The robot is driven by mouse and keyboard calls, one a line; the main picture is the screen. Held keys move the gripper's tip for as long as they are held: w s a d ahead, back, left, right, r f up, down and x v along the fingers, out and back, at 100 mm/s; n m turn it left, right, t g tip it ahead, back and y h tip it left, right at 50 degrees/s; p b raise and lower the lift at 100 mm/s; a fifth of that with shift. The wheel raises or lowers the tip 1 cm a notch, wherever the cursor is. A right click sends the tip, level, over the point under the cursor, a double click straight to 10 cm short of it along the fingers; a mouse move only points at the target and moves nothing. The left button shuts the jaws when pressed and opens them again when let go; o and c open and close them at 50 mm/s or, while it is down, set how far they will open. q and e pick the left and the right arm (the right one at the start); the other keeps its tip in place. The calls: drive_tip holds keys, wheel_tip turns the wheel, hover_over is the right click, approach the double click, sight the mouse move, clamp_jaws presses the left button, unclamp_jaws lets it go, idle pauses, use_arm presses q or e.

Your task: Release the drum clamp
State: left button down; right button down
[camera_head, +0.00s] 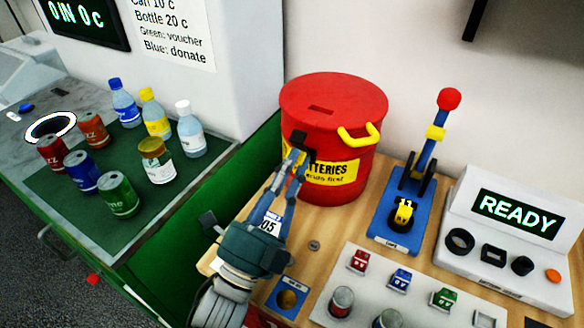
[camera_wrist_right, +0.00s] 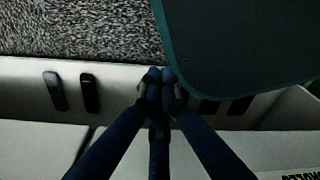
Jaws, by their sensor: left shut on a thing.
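The red battery drum (camera_head: 325,105) stands upright on the wooden table in the head view, its lid on and a yellow label on its front. A small dark latch piece (camera_head: 298,139), which looks like the drum clamp, is at the lid's front left rim. My left gripper (camera_head: 297,156) reaches up to it, shut on it at the drum's side; the fingertips partly hide the contact. A yellow handle (camera_head: 359,134) sits at the rim's right. My right gripper (camera_wrist_right: 160,80) shows only in the wrist view, fingertips together, with nothing visible between them.
A blue lever stand (camera_head: 401,200) with a red knob stands right of the drum. A READY console (camera_head: 510,228) is at the right. Several cans and bottles stand on the green mat (camera_head: 80,205) at left. A grey panel (camera_head: 375,270) with small coloured parts lies in front.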

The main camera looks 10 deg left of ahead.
use_arm(q)
drive_tip(key=c, duration=2)
unclamp_jaws()
drive_tip(key=shift+f, duration=0.1)
drive_tip(key=v, duration=1.2)
drive_tip(key=shift+o, duration=0.5)
drive_tip(key=shift+f, duration=0.1)
